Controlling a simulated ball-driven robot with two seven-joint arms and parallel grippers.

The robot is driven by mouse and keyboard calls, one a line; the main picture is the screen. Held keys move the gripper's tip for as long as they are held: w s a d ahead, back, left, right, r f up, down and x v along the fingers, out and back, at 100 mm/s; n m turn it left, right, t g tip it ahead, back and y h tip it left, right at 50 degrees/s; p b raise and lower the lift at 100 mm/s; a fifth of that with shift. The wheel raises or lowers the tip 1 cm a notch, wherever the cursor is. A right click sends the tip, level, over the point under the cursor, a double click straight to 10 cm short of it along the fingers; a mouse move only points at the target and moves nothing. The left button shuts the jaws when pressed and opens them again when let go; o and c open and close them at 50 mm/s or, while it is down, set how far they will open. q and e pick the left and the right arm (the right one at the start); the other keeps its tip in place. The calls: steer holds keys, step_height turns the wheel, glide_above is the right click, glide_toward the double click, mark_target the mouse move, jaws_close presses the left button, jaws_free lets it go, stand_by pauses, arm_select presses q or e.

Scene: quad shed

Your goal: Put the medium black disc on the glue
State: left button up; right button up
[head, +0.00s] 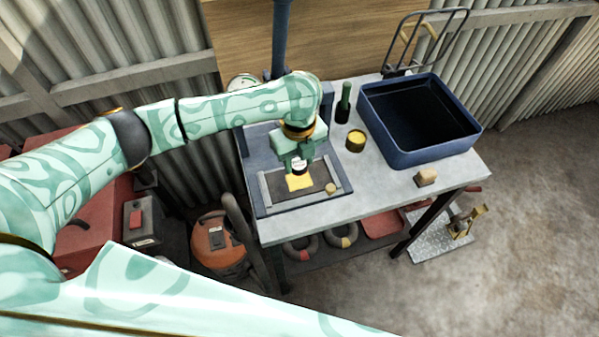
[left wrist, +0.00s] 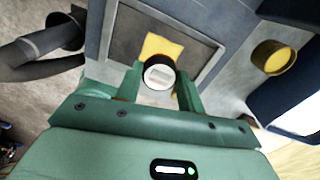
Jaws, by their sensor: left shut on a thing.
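My left gripper (head: 299,163) is over the framed dark plate (head: 313,194) on the workbench and is shut on a small round black thing with a pale face (left wrist: 159,76). It sits between the two green fingers in the left wrist view. It may be the medium black disc; its size and full shape are partly hidden by the fingers. A yellow square patch (head: 299,183) lies on the dark plate just below the held thing, and also shows in the left wrist view (left wrist: 161,46). I cannot tell whether they touch. Nothing is clearly readable as glue. My right gripper is out of view.
A small tan round piece (head: 331,188) lies at the plate's right. The front middle of the benchtop is clear.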

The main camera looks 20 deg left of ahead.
mark_target(299, 180)
arm_select(q)
step_height(299, 180, down, 5)
steer(key=shift+f+b, duration=0.2)
steer(key=shift+b, duration=0.85)
steer(key=shift+r, duration=0.1)
steer(key=o, duration=1)
steer(key=shift+o, duration=0.2)
step_height(299, 180, up, 12)
steer(key=p, duration=0.5)
